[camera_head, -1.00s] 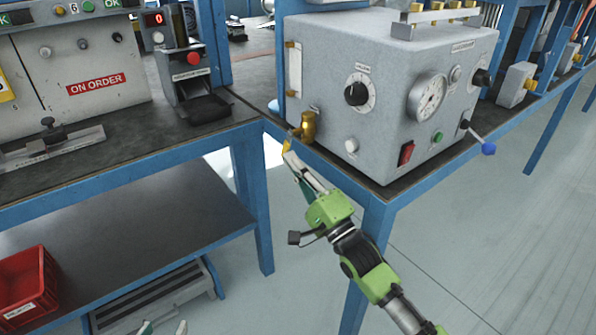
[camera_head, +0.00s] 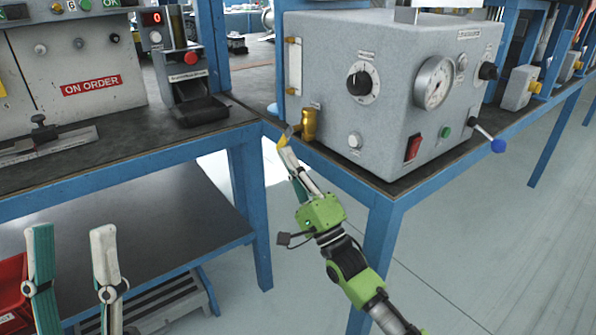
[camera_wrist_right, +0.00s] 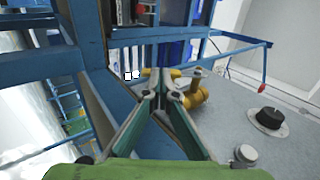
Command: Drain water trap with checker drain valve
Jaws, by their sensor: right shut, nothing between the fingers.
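A small brass fitting (camera_head: 309,125), which looks like the water trap with its drain valve, is on the lower left of the grey tester box (camera_head: 385,85). The brass fitting also shows in the right wrist view (camera_wrist_right: 195,96), just right of my fingers. My right gripper (camera_head: 283,141) is shut and empty, its tips close beside the fitting's left side. I cannot tell whether they touch it. A small yellow piece shows at the tips; whether it belongs to the valve is unclear. My left gripper (camera_head: 70,232) is open and empty at the lower left, below bench height.
The tester box has a black knob (camera_head: 361,83), a gauge (camera_head: 434,82), a red switch (camera_head: 413,147) and a blue-tipped lever (camera_head: 497,145). A blue bench frame (camera_head: 252,190) stands left of my right arm. A red bin (camera_head: 12,290) is partly behind my left gripper.

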